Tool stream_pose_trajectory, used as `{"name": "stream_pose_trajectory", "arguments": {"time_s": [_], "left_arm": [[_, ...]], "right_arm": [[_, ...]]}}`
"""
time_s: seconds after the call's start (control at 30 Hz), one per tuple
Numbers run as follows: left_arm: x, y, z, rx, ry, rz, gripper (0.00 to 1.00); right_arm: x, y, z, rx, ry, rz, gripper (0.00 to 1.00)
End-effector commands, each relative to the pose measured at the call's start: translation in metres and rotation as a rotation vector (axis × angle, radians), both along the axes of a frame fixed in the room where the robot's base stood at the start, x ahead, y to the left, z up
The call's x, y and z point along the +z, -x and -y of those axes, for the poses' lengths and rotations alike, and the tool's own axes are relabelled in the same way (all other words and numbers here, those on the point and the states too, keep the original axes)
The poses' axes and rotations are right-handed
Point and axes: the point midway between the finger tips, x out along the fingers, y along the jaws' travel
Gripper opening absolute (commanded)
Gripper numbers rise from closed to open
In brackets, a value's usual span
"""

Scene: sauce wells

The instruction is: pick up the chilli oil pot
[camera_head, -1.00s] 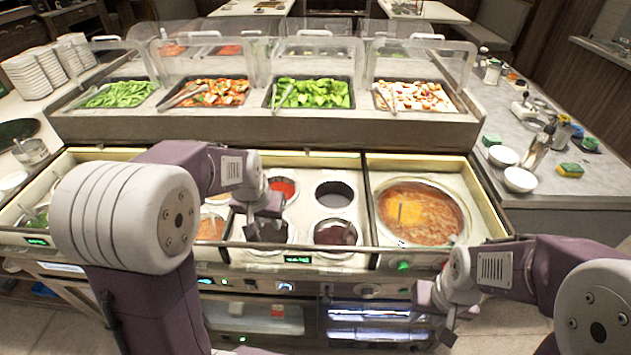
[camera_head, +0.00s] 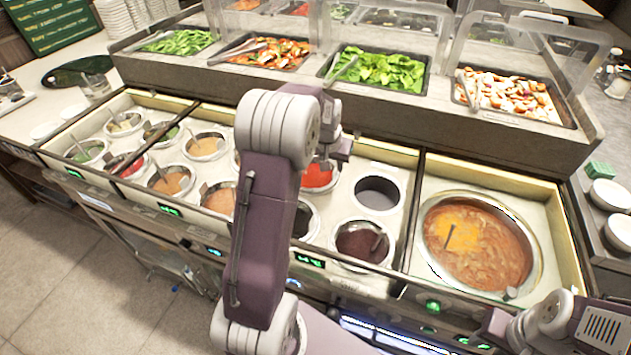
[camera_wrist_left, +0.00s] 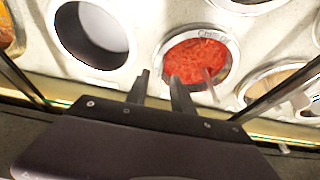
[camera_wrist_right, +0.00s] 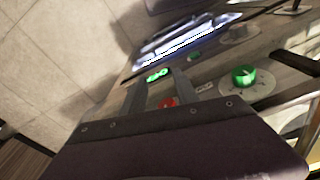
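A round pot of bright red sauce (camera_head: 318,178) sits in the back row of the counter, partly hidden by my left arm. It also shows in the left wrist view (camera_wrist_left: 190,62), with a utensil in it and rim lettering that seems to start "CH". My left gripper (camera_wrist_left: 160,76) is above the counter's back edge, beside this pot, its fingers apart and empty. In the head view my left gripper (camera_head: 338,148) is mostly hidden by its arm. My right gripper (camera_wrist_right: 158,80) is open and empty in front of the counter's control panel.
An empty dark well (camera_head: 378,193) is right of the red pot. A pot of dark sauce (camera_head: 362,241) stands in front of it. A large soup pot (camera_head: 478,245) is at the right. Several sauce pots fill the left. A salad shelf (camera_head: 410,108) rises behind.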

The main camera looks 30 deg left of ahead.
Motion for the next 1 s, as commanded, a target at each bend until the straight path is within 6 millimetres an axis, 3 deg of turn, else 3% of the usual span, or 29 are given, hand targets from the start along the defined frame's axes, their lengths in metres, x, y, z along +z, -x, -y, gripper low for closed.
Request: {"name": "stream_pose_trajectory", "arguments": {"time_s": [0.13, 0.4, 0.67, 0.77, 1.0], "left_arm": [[-0.008, -0.003, -0.001, 0.0, 0.0, 0.0, 0.29], [-0.048, -0.02, -0.004, -0.001, 0.0, 0.0, 0.29], [-0.051, -0.022, -0.005, 0.0, 0.0, 0.002, 0.29], [-0.051, -0.022, -0.005, 0.0, 0.0, 0.002, 0.01], [-0.051, -0.022, -0.005, -0.001, -0.001, 0.001, 0.0]], "right_arm": [[-0.001, 0.0, 0.0, 0.0, 0.0, 0.0, 0.36], [-0.006, 0.0, 0.0, 0.0, 0.0, 0.0, 0.36], [-0.006, 0.0, 0.0, 0.0, 0.0, 0.0, 0.36], [-0.006, 0.0, 0.0, 0.0, 0.0, 0.0, 0.36], [-0.006, 0.0, 0.0, 0.0, 0.0, 0.0, 0.36]]}}
